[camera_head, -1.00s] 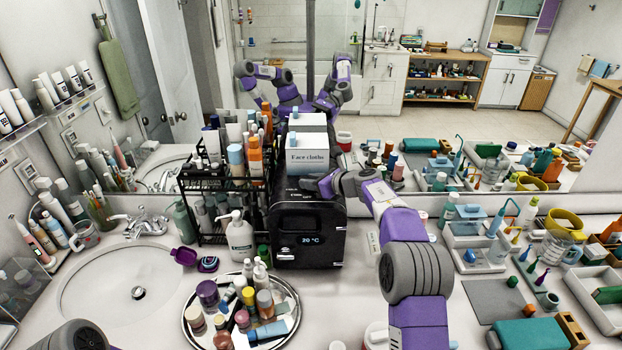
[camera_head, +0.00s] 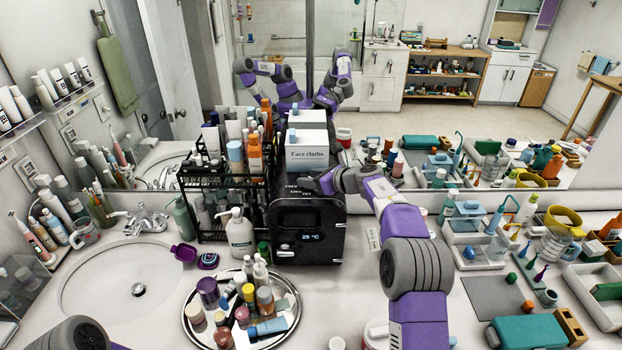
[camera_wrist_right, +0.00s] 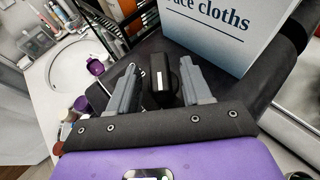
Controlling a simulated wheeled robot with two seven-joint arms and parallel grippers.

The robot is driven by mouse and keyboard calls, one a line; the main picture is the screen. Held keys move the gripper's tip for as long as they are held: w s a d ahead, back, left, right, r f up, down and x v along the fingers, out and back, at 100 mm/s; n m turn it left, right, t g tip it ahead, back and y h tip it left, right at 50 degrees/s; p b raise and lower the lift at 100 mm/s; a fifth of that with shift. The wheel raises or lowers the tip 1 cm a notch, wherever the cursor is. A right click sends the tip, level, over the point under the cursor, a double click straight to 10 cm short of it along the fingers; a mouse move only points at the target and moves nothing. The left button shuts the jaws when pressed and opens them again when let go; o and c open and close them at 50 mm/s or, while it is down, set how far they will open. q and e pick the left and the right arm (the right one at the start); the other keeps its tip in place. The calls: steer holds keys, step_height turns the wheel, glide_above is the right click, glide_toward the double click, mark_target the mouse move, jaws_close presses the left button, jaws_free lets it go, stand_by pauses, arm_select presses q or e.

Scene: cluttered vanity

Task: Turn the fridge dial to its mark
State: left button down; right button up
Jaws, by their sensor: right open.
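The fridge (camera_head: 309,225) is a small black box on the counter in the head view, with a lit front display (camera_head: 311,237) that appears to read 25 °C. My right gripper (camera_head: 309,186) is at the fridge's top. In the right wrist view, its two grey fingers are open on either side of the black dial (camera_wrist_right: 160,82), which has a short white line on it. A gap shows on the dial's left; contact on the right is unclear. I cannot make out the target mark. My left gripper is out of view; only part of my left arm shows bottom left.
A face cloths box (camera_head: 307,156) stands on the fridge, close behind the gripper; it also shows in the wrist view (camera_wrist_right: 222,32). A black rack (camera_head: 222,190) of bottles stands left. A round tray (camera_head: 290,318) of bottles lies in front. A mirror covers the back wall.

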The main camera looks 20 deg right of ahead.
steer(key=v, duration=0.7)
steer(key=shift+b, duration=0.4)
steer(key=shift+s+d, duration=0.1)
